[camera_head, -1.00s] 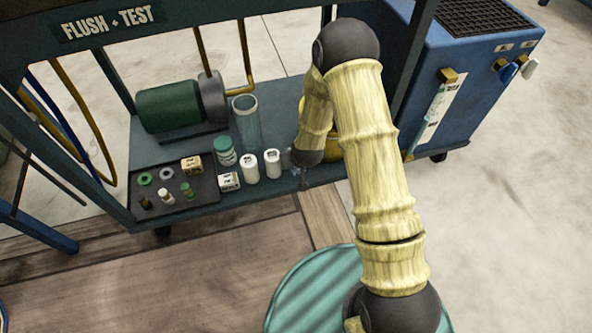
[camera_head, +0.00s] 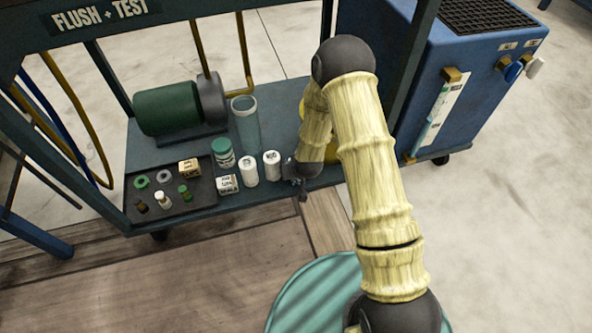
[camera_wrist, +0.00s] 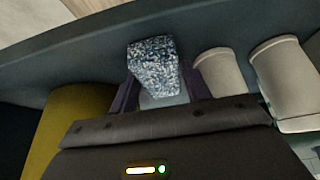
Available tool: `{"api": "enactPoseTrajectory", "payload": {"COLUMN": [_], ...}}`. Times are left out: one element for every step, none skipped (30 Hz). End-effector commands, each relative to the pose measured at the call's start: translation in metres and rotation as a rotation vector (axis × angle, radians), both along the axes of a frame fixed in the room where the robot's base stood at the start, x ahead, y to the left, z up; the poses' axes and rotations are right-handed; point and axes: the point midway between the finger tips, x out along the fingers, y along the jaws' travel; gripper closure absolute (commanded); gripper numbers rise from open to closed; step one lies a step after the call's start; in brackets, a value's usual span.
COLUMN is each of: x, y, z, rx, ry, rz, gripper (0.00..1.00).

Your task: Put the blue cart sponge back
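The blue cart sponge (camera_wrist: 152,66) is a speckled blue-and-white block in the wrist view. It sits between the two dark fingers of my gripper (camera_wrist: 162,88), and its far end reaches past the fingertips. I see no clear gap at its sides, but cannot tell whether the fingers press on it. In the head view my gripper (camera_head: 297,186) is low at the front edge of the cart shelf (camera_head: 260,192), right of two white bottles. The sponge is too small and covered to make out there.
The white bottles (camera_head: 249,171) (camera_head: 271,166) stand close beside my gripper. Left of them are a green-lidded jar (camera_head: 223,153), a small labelled box (camera_head: 227,184) and a dark tray (camera_head: 200,200) of small parts. A clear cylinder (camera_head: 246,128) stands behind. A yellow object (camera_wrist: 70,120) is close by.

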Motion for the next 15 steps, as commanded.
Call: {"api": "enactPoseTrajectory", "payload": {"x": [0.0, 0.0, 0.0, 0.0, 0.0, 0.0, 0.0, 0.0, 0.0, 0.0, 0.0, -0.001, -0.002, -0.004, -0.006], "y": [0.0, 0.0, 0.0, 0.0, 0.0, 0.0, 0.0, 0.0, 0.0, 0.0, 0.0, 0.0, -0.001, -0.001, -0.002], "z": [0.0, 0.0, 0.0, 0.0, 0.0, 0.0, 0.0, 0.001, 0.001, 0.002, 0.004, 0.007, 0.009, 0.012, 0.017], "rx": [0.0, 0.0, 0.0, 0.0, 0.0, 0.0, 0.0, 0.0, 0.0, 0.0, 0.0, 0.0, 0.0, 0.0, 0.0], "ry": [-0.001, 0.0, 0.0, 0.0, 0.0, 0.0, 0.0, 0.0, 0.0, -0.001, -0.001, 0.0, 0.0, 0.0, 0.0], "rz": [0.0, 0.0, 0.0, 0.0, 0.0, 0.0, 0.0, 0.0, 0.0, 0.0, 0.0, 0.0, 0.0, 0.0, 0.0], "gripper": [0.48, 0.48, 0.48, 0.48, 0.48, 0.48, 0.48, 0.48, 0.48, 0.48, 0.48, 0.48, 0.48, 0.48, 0.48]}}
